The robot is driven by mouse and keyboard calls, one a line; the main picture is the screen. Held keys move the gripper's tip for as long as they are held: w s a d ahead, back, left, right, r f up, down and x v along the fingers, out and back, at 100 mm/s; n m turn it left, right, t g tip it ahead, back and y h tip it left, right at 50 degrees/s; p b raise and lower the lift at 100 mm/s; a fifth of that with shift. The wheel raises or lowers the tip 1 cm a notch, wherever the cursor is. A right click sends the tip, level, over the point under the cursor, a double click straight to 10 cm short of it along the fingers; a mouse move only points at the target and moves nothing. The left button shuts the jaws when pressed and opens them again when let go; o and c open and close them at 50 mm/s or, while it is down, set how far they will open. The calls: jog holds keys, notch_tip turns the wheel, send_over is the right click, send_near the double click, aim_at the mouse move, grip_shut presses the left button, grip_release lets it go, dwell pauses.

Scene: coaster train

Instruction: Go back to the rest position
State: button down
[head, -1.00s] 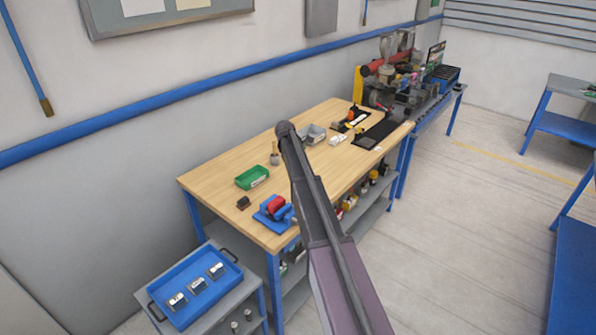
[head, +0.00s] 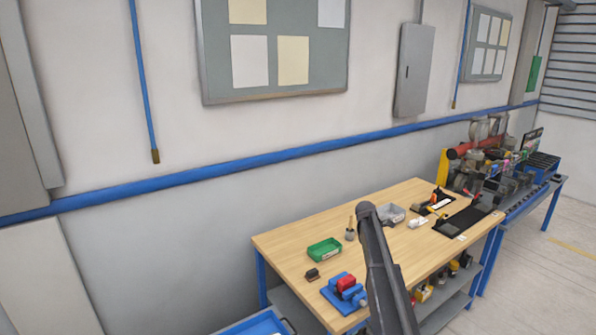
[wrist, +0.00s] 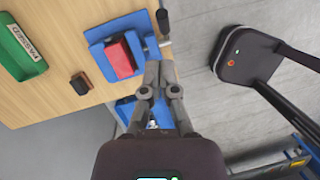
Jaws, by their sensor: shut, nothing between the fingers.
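My gripper (wrist: 157,92) shows in the wrist view with its fingers together and nothing between them. It hangs beside the edge of the wooden workbench (wrist: 60,112), close to a blue fixture (wrist: 97,36) holding a red block (wrist: 119,58). In the head view my arm (head: 385,275) rises from the bottom and overlaps the front of the bench (head: 290,247). The gripper itself cannot be made out in the head view.
On the bench are a green tray (head: 324,249), a small dark block (head: 312,274), the blue fixture (head: 340,298) and a grey bin (head: 391,215). A blue tray (head: 255,325) stands low at front left. Machinery (head: 475,160) stands behind at right. Grey floor lies right.

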jog(key=s+a+f+m+y+b, duration=0.1)
jog(key=s+a+f+m+b, duration=0.3)
jog(key=s+m, duration=0.3)
jog(key=s+a+f+m+y+b, duration=0.1)
jog(key=s+a+f+m+b, duration=0.2)
jog(key=s, duration=1.5)
jog(key=s+a+f+m+b, duration=0.4)
jog(key=s+a+m, duration=0.4)
jog(key=s+m, duration=0.3)
jog(key=shift+s+f+m+y+b, duration=0.3)
jog(key=shift+s+f+y, duration=0.1)
jog(key=shift+s+f, duration=0.45)
